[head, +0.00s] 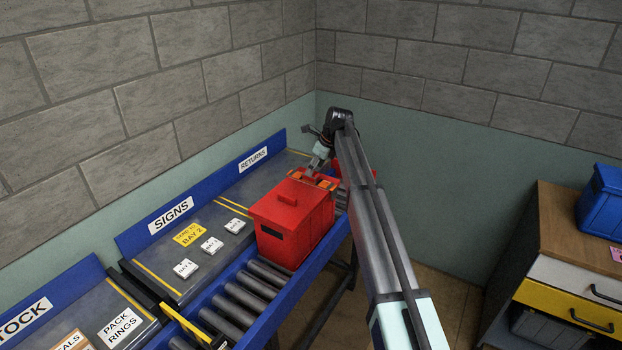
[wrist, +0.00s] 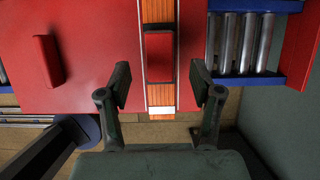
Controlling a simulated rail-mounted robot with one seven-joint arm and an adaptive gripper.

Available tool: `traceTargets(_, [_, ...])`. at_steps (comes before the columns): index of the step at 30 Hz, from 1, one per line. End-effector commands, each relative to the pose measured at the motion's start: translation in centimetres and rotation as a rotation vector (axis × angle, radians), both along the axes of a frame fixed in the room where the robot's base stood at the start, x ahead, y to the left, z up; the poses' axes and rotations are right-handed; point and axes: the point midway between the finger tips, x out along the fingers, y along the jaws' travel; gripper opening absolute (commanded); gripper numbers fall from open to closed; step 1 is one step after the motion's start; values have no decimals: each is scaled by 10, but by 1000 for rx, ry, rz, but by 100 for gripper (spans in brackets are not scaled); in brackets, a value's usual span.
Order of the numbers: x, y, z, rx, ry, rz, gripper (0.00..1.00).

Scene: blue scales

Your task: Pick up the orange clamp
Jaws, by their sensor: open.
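The orange clamp (wrist: 158,68) lies along the red lid, with orange wood-like strips, a dark red block in its middle and a whitish end. It also shows in the head view (head: 327,184) as small orange parts at the red box's far right edge, partly covered by my gripper. My gripper (wrist: 160,84) is open, with one finger on either side of the clamp in the wrist view. I see gaps between both fingers and the clamp. The height of the fingertips over it cannot be told. The red box (head: 285,222) stands upright on the roller conveyor.
Bare rollers (head: 245,295) lie in front of the box. A raised lid handle (wrist: 48,61) is left of my fingers. Another red object (head: 352,172) is partly hidden behind my arm. Sign panels (head: 185,215) line the left wall; a wooden cabinet (head: 560,225) stands at right.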

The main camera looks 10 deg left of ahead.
Motion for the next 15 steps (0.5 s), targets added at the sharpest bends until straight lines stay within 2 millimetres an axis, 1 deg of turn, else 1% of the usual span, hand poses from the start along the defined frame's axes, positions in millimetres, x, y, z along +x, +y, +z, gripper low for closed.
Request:
traceTargets(7, [5, 12, -27, -1, 1, 1, 65])
traceTargets(14, [5, 13, -31, 0, 0, 1, 65])
traceTargets(15, [5, 13, -31, 0, 0, 1, 61])
